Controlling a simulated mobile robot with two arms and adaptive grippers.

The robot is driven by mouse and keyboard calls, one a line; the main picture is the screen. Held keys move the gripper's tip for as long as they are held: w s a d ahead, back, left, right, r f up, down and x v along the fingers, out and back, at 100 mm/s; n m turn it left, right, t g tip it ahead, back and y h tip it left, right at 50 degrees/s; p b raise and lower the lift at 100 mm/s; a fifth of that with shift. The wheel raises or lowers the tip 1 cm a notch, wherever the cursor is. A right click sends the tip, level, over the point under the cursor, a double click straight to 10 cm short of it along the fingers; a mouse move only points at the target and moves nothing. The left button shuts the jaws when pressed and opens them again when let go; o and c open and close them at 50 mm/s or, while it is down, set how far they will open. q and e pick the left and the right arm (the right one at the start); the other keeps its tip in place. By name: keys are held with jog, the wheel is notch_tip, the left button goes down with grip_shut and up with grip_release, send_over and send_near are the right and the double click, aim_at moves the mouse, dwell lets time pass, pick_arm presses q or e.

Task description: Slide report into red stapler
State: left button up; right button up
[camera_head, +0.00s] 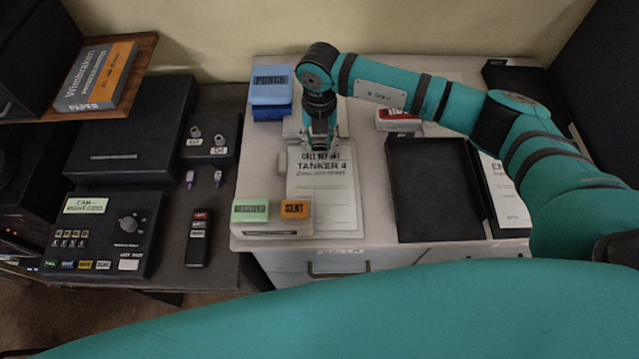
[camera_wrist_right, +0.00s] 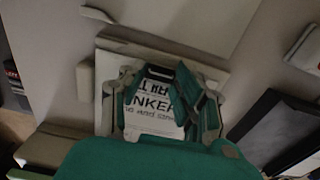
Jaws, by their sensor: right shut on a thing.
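The report (camera_head: 325,185), a white sheet headed "CALL REPORT TANKER 4", lies on the light desktop in the head view. My right gripper (camera_head: 320,147) comes down over its top edge and is shut on it. The right wrist view shows the report (camera_wrist_right: 150,105) between the gripper's fingers (camera_wrist_right: 165,90). The red stapler (camera_head: 399,119) stands to the right of the gripper, apart from the report, partly hidden behind my right arm. My left gripper is not in view.
A blue punch (camera_head: 270,88) stands at the back left of the desktop. Green and orange blocks (camera_head: 250,210) stand by the report's lower left. A black tray (camera_head: 433,185) lies to the right. The desktop between report and tray is clear.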

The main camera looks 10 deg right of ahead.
aim_at(352, 149)
grip_shut()
jog(key=shift+s+d, duration=0.25)
jog(key=shift+d, duration=1)
jog(key=shift+s+d, duration=0.25)
jog(key=shift+d, duration=1.05)
jog(key=shift+s+d, duration=0.25)
jog(key=shift+d, duration=1)
jog(key=shift+r+p, duration=0.2)
jog(key=shift+p, duration=0.15)
notch_tip(352, 149, up, 7)
jog(key=p, duration=0.4)
jog(key=shift+r, duration=0.15)
